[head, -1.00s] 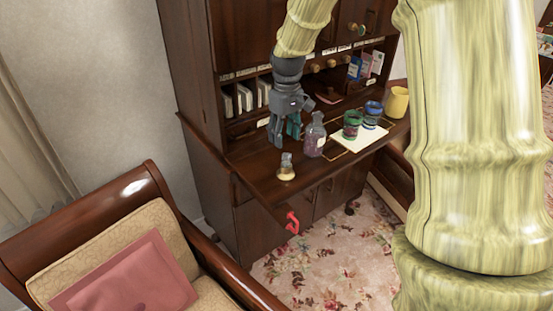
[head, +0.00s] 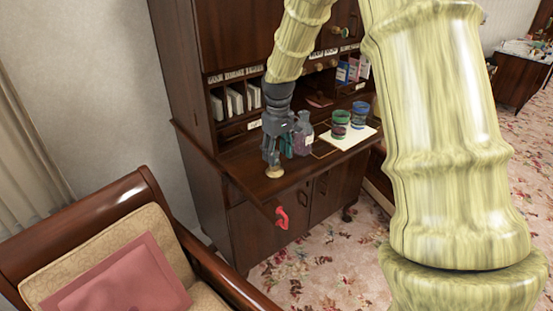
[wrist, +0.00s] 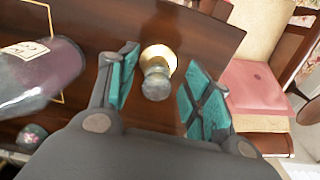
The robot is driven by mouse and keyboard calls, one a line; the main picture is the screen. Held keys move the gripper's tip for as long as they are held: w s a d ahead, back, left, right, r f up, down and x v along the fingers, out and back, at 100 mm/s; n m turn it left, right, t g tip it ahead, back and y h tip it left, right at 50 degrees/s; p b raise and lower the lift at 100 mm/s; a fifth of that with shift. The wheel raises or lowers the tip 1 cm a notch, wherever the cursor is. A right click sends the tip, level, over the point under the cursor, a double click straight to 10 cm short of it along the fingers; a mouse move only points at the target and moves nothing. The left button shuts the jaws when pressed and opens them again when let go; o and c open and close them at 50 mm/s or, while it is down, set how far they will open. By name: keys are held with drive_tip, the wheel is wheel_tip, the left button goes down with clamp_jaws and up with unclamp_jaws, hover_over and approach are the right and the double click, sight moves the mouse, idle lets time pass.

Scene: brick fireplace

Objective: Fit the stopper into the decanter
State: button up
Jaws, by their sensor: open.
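The stopper (wrist: 157,80) stands on the desk with a grey glass knob and a brass-coloured base. In the wrist view it lies between the two teal-padded fingers of my gripper (wrist: 160,88), which are open with a gap on both sides of it. In the head view my gripper (head: 279,155) is low over the desk's front left, and only the stopper's pale base (head: 274,171) shows under it. The decanter (head: 303,135), glass with purple contents and a label, stands just right of my gripper. It also shows at the wrist view's left (wrist: 40,78); its mouth is out of that view.
The wooden desk (head: 240,160) has pigeonholes at the back. Green and blue cups (head: 340,124) stand by white paper (head: 348,137) right of the decanter. A red item (head: 281,217) hangs at the desk's front. An armchair with a pink cushion (head: 120,280) stands at front left.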

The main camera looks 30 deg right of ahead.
drive_tip(key=shift+w+f, duration=0.35)
drive_tip(key=shift+w, duration=0.25)
drive_tip(key=shift+w+f, duration=0.35)
drive_tip(key=shift+w, duration=0.2)
drive_tip(key=shift+s+r+p, duration=0.3)
drive_tip(key=shift+s+r, duration=0.2)
drive_tip(key=shift+s, duration=0.2)
drive_tip(key=shift+w+f, duration=0.4)
drive_tip(key=shift+w, duration=0.05)
drive_tip(key=shift+s+r, duration=0.25)
drive_tip(key=shift+w+f+p, duration=0.1)
drive_tip(key=shift+w+p, duration=0.05)
drive_tip(key=shift+p, duration=0.25)
drive_tip(key=shift+a, duration=0.1)
drive_tip(key=c, duration=0.9)
